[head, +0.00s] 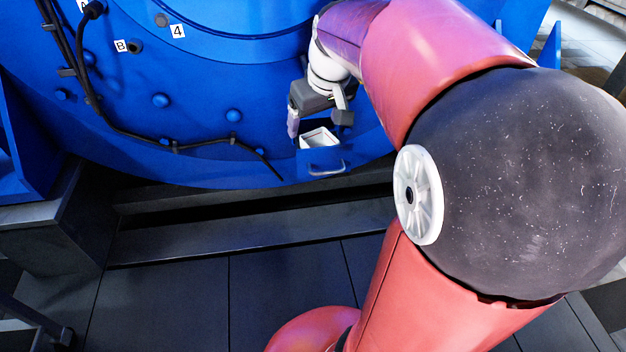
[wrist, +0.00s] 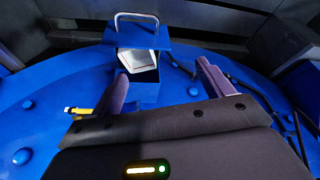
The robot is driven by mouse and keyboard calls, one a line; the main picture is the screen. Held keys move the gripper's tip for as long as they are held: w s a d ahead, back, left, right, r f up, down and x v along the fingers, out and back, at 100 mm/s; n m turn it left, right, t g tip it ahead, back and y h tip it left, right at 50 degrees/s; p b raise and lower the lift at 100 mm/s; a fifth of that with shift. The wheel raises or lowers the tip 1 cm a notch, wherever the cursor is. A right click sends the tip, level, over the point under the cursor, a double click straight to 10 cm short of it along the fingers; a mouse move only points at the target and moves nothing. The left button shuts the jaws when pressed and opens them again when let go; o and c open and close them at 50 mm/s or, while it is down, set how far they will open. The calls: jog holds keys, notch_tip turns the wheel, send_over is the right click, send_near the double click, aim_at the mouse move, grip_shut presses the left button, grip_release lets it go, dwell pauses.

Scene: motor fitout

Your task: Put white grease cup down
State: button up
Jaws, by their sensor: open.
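The white grease cup (head: 320,138), square and open at the top, sits at a small blue box with a handle (head: 312,161) on the side of the big blue motor. Whether a finger touches the cup is hard to tell.
The blue motor housing (head: 200,75) carries bolts and a black cable (head: 105,112) along its lower edge. Labels A, B and 4 are at upper left. A small yellow item (wrist: 78,110) shows by the left finger. Dark floor panels (head: 170,300) lie clear below.

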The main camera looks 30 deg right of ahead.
jog(key=s+a+f, duration=0.1)
jog(key=s+a, duration=0.4)
jog(key=s, duration=0.3)
jog(key=s+a+f+m+t, duration=0.1)
jog(key=s+a, duration=0.3)
jog(key=s, duration=0.5)
jog(key=shift+s+a+f+t, duration=0.2)
jog(key=shift+a+f+t, duration=0.1)
jog(key=shift+a+f, duration=0.1)
